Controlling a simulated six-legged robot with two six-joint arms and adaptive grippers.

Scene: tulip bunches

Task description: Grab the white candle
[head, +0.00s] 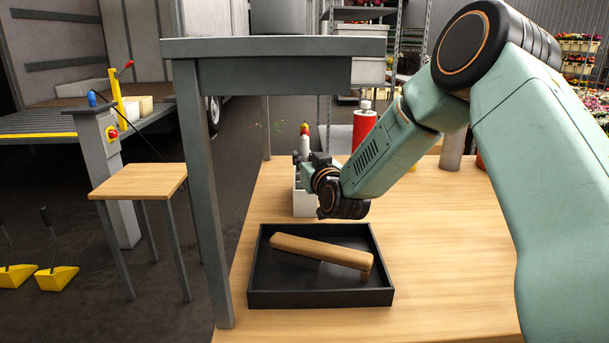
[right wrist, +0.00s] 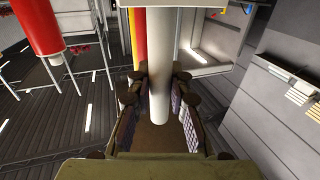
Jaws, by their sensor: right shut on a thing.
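The white candle (right wrist: 161,60) is a slim pale cylinder between the fingers of my right gripper (right wrist: 159,105) in the right wrist view. The fingers are shut on it from both sides. In the head view my right gripper (head: 309,160) is at the white holder (head: 304,203), and its own wrist partly hides the candle. A red candle (right wrist: 140,40) and a yellow strip, probably another candle, show close behind the white one. I cannot tell whether the white candle still touches the holder's bottom. My left gripper is not in view.
A black tray (head: 262,299) with a wooden-handled brush (head: 320,251) lies in front on the wooden table (head: 440,280). A red cylinder (head: 364,126) stands behind my right forearm. A grey raised shelf (head: 270,47) with a leg borders the left. The table's right front is clear.

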